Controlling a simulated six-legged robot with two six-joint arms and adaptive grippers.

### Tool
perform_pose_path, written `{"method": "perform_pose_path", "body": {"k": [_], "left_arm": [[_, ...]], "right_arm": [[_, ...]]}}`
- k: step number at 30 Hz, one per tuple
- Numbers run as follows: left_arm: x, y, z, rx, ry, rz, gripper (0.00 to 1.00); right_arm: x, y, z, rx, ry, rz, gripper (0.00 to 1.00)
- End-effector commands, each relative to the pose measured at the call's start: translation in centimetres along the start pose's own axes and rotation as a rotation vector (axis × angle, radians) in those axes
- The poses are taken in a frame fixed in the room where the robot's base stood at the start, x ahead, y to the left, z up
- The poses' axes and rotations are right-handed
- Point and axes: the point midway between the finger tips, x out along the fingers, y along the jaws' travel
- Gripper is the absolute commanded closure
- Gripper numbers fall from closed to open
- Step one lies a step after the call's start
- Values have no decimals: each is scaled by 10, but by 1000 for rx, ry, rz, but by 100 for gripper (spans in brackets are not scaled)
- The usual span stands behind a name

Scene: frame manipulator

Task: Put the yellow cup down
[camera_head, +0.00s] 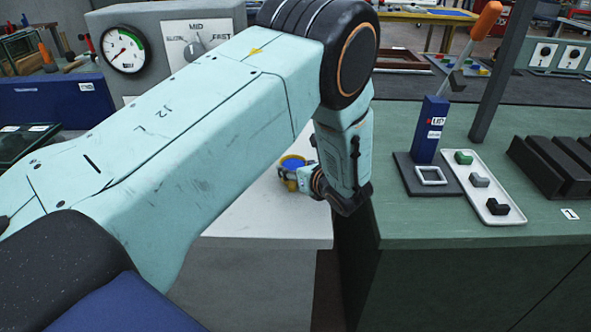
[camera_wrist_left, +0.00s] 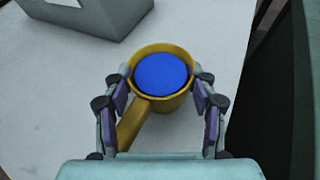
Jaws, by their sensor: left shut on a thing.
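The yellow cup (camera_wrist_left: 187,103) has a blue disc-like surface inside its rim and a handle pointing to the lower left in the left wrist view. My left gripper (camera_wrist_left: 164,93) has its two fingers on either side of the cup and is shut on it. In the head view the cup (camera_head: 291,161) shows small beside my left gripper (camera_head: 300,176), above the white table top (camera_head: 265,215). My left arm hides part of the table. I cannot tell whether the cup's base touches the table. The right gripper is not in view.
A grey box with a gauge (camera_head: 125,48) stands behind my left arm. Right of a gap, a green bench (camera_head: 400,224) holds a white tray (camera_head: 482,196) with small blocks, a blue post (camera_head: 430,130) and dark blocks (camera_head: 550,165).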

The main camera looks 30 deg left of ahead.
Motion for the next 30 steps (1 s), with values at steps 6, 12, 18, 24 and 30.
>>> {"method": "perform_pose_path", "body": {"k": [6,12,18,24,30], "left_arm": [[4,0,-2,-3,-2,1,73],[4,0,-2,-2,-1,1,33],[3,0,-2,-2,-1,1,19],[3,0,-2,-2,-1,1,19],[-6,-1,-1,0,-1,-1,19]], "right_arm": [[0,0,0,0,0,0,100],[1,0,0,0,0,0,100],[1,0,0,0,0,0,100],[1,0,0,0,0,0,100],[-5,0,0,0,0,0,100]]}}
